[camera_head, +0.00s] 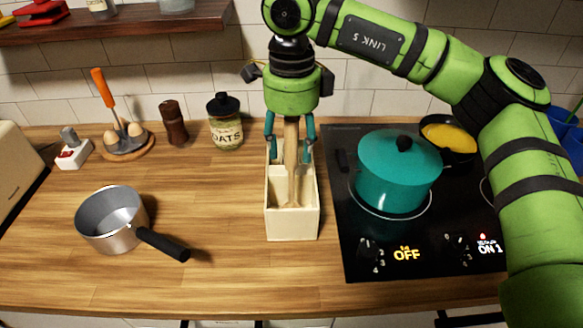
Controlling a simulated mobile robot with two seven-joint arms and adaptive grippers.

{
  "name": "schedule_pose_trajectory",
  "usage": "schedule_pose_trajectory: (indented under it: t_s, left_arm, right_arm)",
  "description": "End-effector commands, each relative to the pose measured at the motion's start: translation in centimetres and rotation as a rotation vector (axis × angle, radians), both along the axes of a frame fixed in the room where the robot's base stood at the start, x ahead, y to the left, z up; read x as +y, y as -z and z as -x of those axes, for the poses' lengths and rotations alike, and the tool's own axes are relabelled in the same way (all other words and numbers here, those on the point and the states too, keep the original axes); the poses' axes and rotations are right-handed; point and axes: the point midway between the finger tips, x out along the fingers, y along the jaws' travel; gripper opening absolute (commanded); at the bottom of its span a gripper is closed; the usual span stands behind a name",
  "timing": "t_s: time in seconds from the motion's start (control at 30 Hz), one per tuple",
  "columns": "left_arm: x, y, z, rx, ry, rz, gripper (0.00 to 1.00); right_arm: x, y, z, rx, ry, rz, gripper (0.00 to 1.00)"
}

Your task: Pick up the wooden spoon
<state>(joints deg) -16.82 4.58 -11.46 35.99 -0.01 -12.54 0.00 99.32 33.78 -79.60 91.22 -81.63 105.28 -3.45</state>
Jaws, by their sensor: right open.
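The wooden spoon (291,165) stands nearly upright in a cream utensil holder (291,226) on the wooden counter. Its lower end is inside the holder, and its upper end lies between the fingers of my right gripper (290,143). My right gripper points down above the holder with its teal fingers apart, one on each side of the spoon's handle. The gripper's body hides the top of the spoon. I cannot tell whether either finger touches the handle. My left gripper does not show in the head view.
A black cooktop (375,240) with a teal lidded pot (395,178) is right of the holder. A frying pan (450,140) sits behind the pot. A grey saucepan (115,222) stands at the left. An oats jar (225,125) and pepper mill (174,124) stand at the back.

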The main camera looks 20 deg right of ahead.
Motion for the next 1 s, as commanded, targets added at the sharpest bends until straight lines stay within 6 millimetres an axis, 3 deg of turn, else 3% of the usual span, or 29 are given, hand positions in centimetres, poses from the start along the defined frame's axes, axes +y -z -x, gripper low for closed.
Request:
schedule_pose_trajectory:
  t_s: [0.27,0.3,0.4,0.43,0.8,1.0]
  left_arm:
    - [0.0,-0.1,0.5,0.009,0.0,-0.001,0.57]
    - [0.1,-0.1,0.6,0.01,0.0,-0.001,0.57]
    - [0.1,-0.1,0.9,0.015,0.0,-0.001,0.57]
    - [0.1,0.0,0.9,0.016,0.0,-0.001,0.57]
    - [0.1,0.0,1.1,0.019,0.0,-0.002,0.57]
    - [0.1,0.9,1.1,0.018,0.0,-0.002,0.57]
  right_arm:
    - [0.0,0.8,0.0,0.0,0.001,-0.001,0.51]
    - [0.0,0.7,0.0,0.0,0.0,-0.001,0.47]
    - [0.0,0.7,0.0,0.0,0.0,-0.001,0.07]
    - [0.0,0.7,0.0,0.0,0.0,-0.001,0.0]
    - [0.0,0.5,0.0,-0.001,0.0,0.0,0.0]
    - [0.1,-2.0,0.0,-0.006,-0.001,-0.003,0.0]
